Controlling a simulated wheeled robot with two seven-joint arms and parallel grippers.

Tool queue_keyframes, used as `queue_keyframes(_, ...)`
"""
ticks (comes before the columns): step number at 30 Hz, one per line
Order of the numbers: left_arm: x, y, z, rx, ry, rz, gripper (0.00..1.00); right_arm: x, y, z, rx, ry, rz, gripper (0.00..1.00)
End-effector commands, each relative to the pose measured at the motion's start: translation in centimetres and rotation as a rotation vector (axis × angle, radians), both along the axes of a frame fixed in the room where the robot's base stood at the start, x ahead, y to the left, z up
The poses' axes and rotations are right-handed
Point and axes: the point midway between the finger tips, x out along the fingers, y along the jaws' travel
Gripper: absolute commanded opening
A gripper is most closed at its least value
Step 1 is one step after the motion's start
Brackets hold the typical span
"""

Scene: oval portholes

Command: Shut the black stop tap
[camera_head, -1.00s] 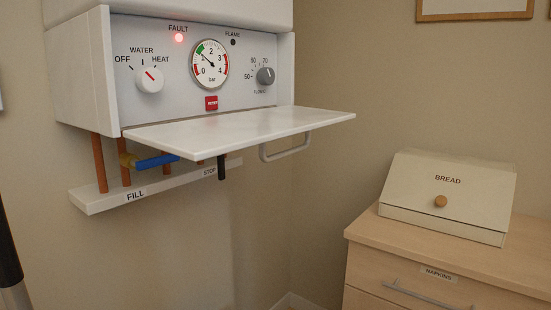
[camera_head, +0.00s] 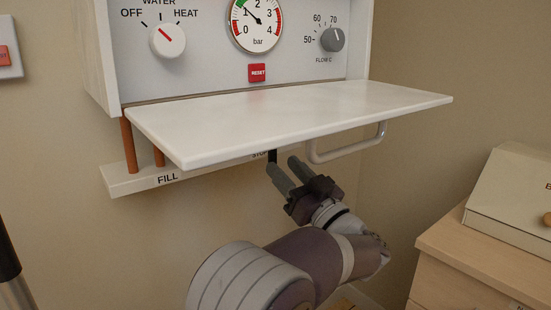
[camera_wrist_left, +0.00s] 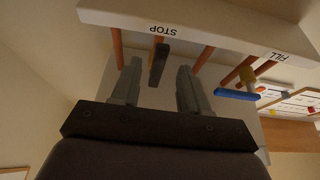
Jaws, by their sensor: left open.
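The black stop tap (camera_head: 272,155) shows in the head view as a short dark piece by the STOP label, under the boiler's open flap; the flap and my gripper hide most of it. In the left wrist view, which is upside down, the black lever (camera_wrist_left: 159,64) lies in line with its copper pipe. My left gripper (camera_head: 283,165) is open just below the tap. I cannot see contact. My right gripper is not in view.
The white flap (camera_head: 290,115) juts out above the gripper, with a grey handle (camera_head: 345,146) to its right. The blue fill tap (camera_wrist_left: 237,95) is to the right in the wrist view. A bread box (camera_head: 510,200) stands on a wooden cabinet (camera_head: 460,260) at right.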

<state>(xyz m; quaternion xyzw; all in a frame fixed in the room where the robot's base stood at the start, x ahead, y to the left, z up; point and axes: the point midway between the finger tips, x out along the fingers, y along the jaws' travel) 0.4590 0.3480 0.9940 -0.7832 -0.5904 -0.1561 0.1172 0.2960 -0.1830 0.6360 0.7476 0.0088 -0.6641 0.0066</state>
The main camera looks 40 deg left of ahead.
Motion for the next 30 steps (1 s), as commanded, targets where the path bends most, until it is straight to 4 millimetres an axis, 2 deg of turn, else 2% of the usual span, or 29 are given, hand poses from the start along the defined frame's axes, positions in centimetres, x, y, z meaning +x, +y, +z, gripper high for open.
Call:
queue_keyframes(3,0.6,2.4,0.8,0.000,0.000,0.003,0.45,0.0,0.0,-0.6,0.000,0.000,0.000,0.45)
queue_keyframes(7,1.2,4.1,1.6,0.000,0.000,0.001,0.45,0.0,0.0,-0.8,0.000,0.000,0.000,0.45)
queue_keyframes(17,1.4,4.8,2.1,0.000,0.001,-0.003,0.45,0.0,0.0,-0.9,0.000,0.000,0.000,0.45)
queue_keyframes(18,1.4,4.8,2.1,0.000,0.001,-0.003,0.41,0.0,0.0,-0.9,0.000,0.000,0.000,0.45)
queue_keyframes(22,1.4,4.8,2.1,0.000,0.001,-0.003,0.00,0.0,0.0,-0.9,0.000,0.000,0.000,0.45)
queue_keyframes(30,1.5,4.7,2.0,-0.003,-0.008,-0.003,0.00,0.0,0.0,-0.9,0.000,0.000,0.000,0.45)
